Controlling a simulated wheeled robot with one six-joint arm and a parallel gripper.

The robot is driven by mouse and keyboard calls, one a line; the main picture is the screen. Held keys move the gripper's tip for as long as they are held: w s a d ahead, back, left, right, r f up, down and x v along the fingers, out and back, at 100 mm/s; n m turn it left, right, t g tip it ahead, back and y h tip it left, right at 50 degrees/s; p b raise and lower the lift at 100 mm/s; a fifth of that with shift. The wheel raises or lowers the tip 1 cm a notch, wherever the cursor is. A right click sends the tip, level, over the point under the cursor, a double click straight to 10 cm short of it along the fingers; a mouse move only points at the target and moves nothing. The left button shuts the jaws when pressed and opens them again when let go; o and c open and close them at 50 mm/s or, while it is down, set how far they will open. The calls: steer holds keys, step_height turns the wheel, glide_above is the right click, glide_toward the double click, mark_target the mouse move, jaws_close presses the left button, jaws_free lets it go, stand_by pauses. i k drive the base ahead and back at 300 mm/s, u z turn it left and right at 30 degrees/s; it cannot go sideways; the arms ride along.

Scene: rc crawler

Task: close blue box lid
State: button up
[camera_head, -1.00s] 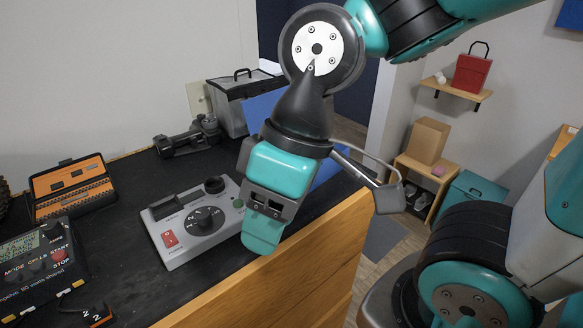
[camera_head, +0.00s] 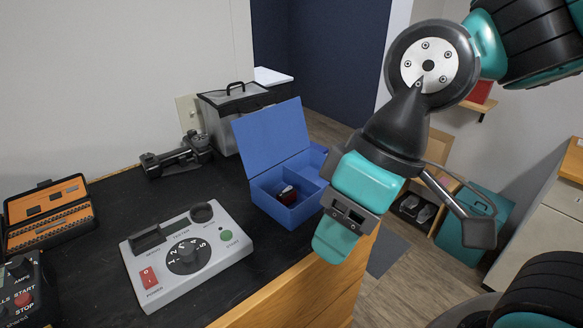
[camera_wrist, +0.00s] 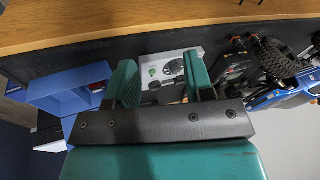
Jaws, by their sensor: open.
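The blue box (camera_head: 290,215) stands on the black bench top with its lid (camera_head: 272,137) raised and tilted back. Inside are compartments, and a small dark red and white item (camera_head: 287,194) lies in one of them. My gripper (camera_head: 335,235) is in front of the box's right side in the head view and hides part of it. In the wrist view my gripper (camera_wrist: 162,85) has its two teal fingers apart with nothing held between them. The blue box (camera_wrist: 60,95) shows left of the fingers there.
A grey tester (camera_head: 187,255) with a dial stands left of the box. A grey case (camera_head: 230,110) with a black handle is behind it. An orange organiser (camera_head: 45,215) is at far left. The bench's wooden front edge (camera_head: 275,300) runs below my gripper.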

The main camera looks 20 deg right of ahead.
mark_target(265, 137)
steer(key=k, duration=1.3)
steer(key=z, duration=0.5)
steer(key=i, duration=0.55)
steer(key=z, duration=0.5)
steer(key=i, duration=0.85)
steer(key=u, duration=0.9)
steer(key=i, duration=0.7)
steer(key=u, duration=0.75)
